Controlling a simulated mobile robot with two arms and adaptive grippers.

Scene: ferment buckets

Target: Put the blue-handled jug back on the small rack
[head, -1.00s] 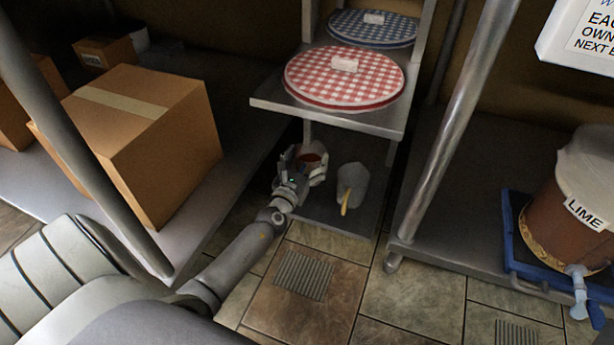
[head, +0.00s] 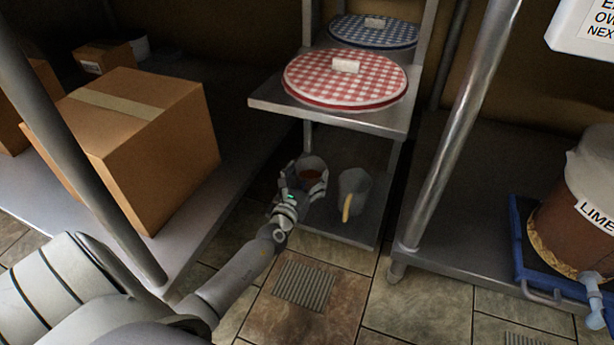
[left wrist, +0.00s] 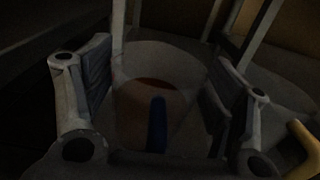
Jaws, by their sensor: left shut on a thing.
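The blue-handled jug (left wrist: 150,95) is between the fingers of my left gripper (left wrist: 158,110) in the left wrist view. Its blue handle (left wrist: 157,125) faces the camera, and reddish-brown contents show inside. In the head view the jug (head: 312,166) is upright at the lower shelf of the small rack (head: 340,231), with my left gripper (head: 306,182) shut around it. I cannot tell whether its base touches the shelf. My right gripper is not in view.
A grey jug with a yellow handle (head: 353,188) stands just right of the held jug. Red-checked (head: 330,82) and blue-checked lids (head: 370,30) lie on shelves above. A cardboard box (head: 150,140) is left; a bucket labelled LIME (head: 570,220) is right.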

